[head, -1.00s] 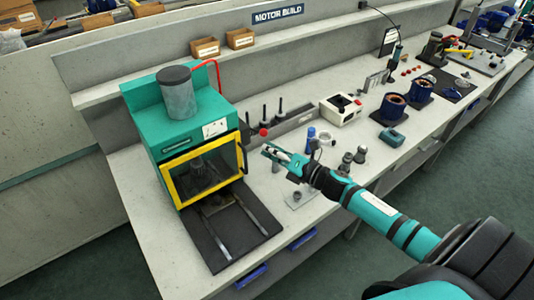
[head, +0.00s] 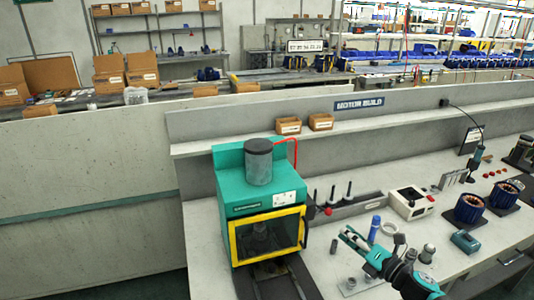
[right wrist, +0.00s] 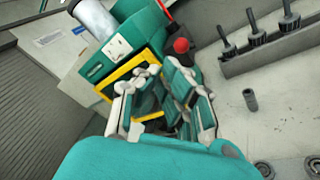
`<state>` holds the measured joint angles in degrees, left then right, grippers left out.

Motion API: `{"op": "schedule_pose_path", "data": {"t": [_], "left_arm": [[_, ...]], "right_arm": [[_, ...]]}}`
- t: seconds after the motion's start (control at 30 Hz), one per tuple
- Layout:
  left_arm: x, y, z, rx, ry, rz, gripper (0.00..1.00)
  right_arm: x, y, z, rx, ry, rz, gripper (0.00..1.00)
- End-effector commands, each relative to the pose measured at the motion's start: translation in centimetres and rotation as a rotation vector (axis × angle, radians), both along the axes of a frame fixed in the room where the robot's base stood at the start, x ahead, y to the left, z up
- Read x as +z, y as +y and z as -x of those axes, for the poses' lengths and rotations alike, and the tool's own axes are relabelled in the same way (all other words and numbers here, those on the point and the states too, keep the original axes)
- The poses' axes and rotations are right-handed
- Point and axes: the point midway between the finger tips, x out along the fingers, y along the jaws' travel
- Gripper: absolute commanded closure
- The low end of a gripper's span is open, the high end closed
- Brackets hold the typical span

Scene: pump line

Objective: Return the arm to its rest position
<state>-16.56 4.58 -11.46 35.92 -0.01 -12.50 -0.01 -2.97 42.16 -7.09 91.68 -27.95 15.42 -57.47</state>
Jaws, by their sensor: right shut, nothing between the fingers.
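My right gripper (head: 346,236) is at the end of the teal and black arm at the lower right of the head view. It is shut and empty, above the bench just right of the teal press (head: 229,186). In the right wrist view the gripper's fingers (right wrist: 160,100) show in front of the press's yellow-framed door. The red knob (right wrist: 181,45) shows just beyond the fingers. My left gripper is not in view.
The bench (head: 320,262) holds a blue bottle (head: 374,228), a white box unit (head: 410,203), a teal block (head: 466,241) and blue motor housings (head: 471,206). Upright dark tools (head: 332,195) stand behind the gripper. Small cartons (head: 288,126) sit on the ledge.

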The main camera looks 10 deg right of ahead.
Motion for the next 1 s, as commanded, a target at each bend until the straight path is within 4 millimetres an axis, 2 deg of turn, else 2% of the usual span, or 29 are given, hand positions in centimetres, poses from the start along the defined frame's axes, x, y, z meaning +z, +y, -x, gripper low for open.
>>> {"op": "schedule_pose_path", "data": {"t": [0.13,0.27,0.37,0.4,0.5,0.6,0.8,1.0], "left_arm": [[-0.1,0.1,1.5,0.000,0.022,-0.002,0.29],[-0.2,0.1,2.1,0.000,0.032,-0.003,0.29],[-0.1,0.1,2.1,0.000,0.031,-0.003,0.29],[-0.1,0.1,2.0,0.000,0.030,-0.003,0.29],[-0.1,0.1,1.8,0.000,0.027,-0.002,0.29],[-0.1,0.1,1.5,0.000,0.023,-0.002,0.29],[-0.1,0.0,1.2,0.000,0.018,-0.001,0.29],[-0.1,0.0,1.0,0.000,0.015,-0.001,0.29]], "right_arm": [[-1.1,1.1,0.7,-0.081,0.066,-0.136,1.00],[-3.6,2.9,3.1,-0.287,0.234,-0.457,1.00],[-6.3,4.4,6.8,-0.500,0.414,-0.764,1.00],[-7.4,5.1,8.6,-0.589,0.488,-0.880,1.00],[-9.5,6.8,13.2,-0.790,0.650,-1.115,1.00],[-10.7,8.3,17.2,-0.949,0.770,-1.269,1.00],[-11.5,11.0,23.5,-1.190,0.943,-1.462,1.00],[-11.3,13.1,28.4,-1.379,1.065,-1.570,1.00]]}}
